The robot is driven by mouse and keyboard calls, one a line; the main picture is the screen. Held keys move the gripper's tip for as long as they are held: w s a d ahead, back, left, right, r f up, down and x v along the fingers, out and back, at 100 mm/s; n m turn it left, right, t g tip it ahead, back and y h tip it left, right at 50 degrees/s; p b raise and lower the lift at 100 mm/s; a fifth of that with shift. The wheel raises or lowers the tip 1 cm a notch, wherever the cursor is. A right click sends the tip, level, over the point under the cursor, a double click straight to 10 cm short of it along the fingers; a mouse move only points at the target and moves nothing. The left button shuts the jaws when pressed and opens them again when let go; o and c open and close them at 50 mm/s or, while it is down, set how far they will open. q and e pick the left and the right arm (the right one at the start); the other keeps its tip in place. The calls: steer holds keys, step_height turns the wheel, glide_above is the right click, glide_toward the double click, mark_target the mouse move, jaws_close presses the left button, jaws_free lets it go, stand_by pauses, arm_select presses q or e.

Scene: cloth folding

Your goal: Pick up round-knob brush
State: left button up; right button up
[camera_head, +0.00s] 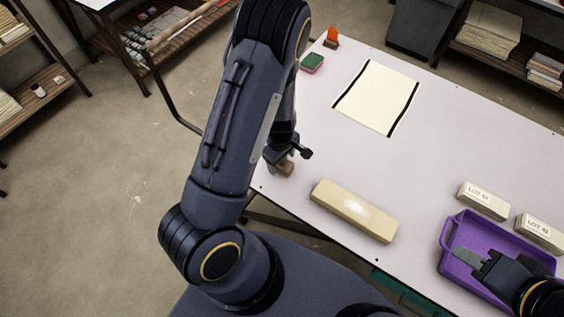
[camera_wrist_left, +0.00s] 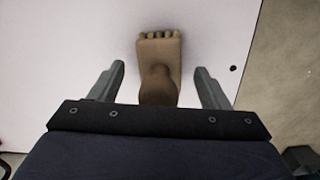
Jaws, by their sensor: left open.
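The round-knob brush (camera_wrist_left: 158,70) has a brown wooden body with a rounded knob and a row of pale bristle tufts at its far end. In the left wrist view it lies between the two fingers of my left gripper (camera_wrist_left: 160,85), which is open with a gap on each side. In the head view my left gripper (camera_head: 288,157) is over the left edge of the table, and the brush (camera_head: 285,168) shows just under it, partly hidden. My right gripper (camera_head: 475,260) is over the purple tray; I cannot tell its finger gap.
The purple tray (camera_head: 446,236) stands on the table (camera_head: 420,150) at the lower right, beside two labelled blocks (camera_head: 484,198) (camera_head: 540,232). A long beige block (camera_head: 353,211) lies near the front edge. A pale sheet with black edges (camera_head: 377,97) lies farther back, near a green-and-red block (camera_head: 312,63).

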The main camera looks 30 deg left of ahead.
arm_select(q)
steer(key=c, duration=1.1)
steer(key=shift+r, duration=0.15)
steer(key=shift+r, duration=0.25)
step_height(320, 180, up, 3)
steer(key=shift+w+f, duration=0.1)
steer(key=shift+f, duration=0.1)
steer(key=s+d+r+p, duration=0.1)
steer(key=s+d+r, duration=0.1)
steer(key=s+r, duration=0.1)
steer(key=s+d+r, duration=0.3)
steer(key=s, duration=0.2)
steer(key=s+d+r+p, duration=0.1)
steer(key=s+d+r, duration=0.1)
steer(key=s+r, duration=0.1)
steer(key=shift+s+d+r+p, duration=0.3)
steer(key=shift+s+r+p, duration=0.05)
steer(key=shift+s, duration=0.2)
